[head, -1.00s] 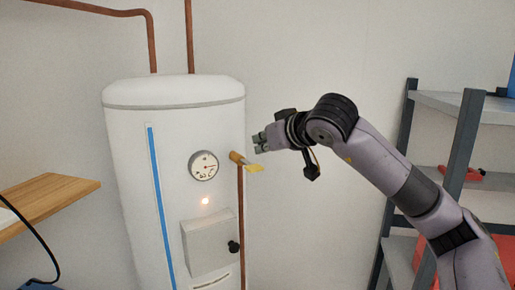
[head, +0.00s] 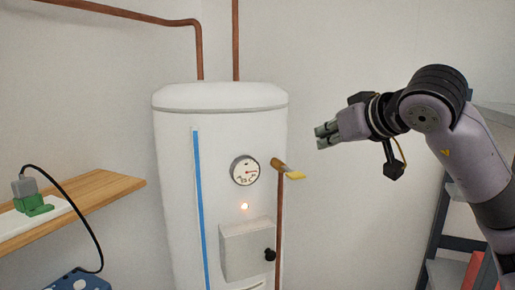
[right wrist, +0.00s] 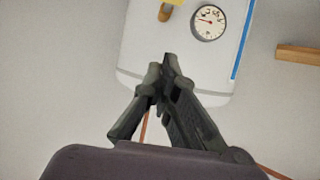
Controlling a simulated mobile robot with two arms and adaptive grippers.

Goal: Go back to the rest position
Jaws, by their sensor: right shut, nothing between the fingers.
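My right gripper (head: 326,135) is in the head view, to the right of the white water heater (head: 222,120) and clear of it. It is shut and empty. In the right wrist view its fingers (right wrist: 168,72) come together with nothing between them. The heater has a round gauge (head: 244,171), a lit lamp (head: 244,206) and a yellow-handled valve (head: 287,168) on a copper pipe. The gripper is apart from the valve, up and to its right. My left gripper is not in view.
A wooden shelf (head: 95,188) juts from the left, with a green-and-grey plug (head: 35,203) and black cable. A blue object (head: 78,281) is below it. A metal rack (head: 452,243) stands at the right behind my right arm. Bare wall lies between heater and rack.

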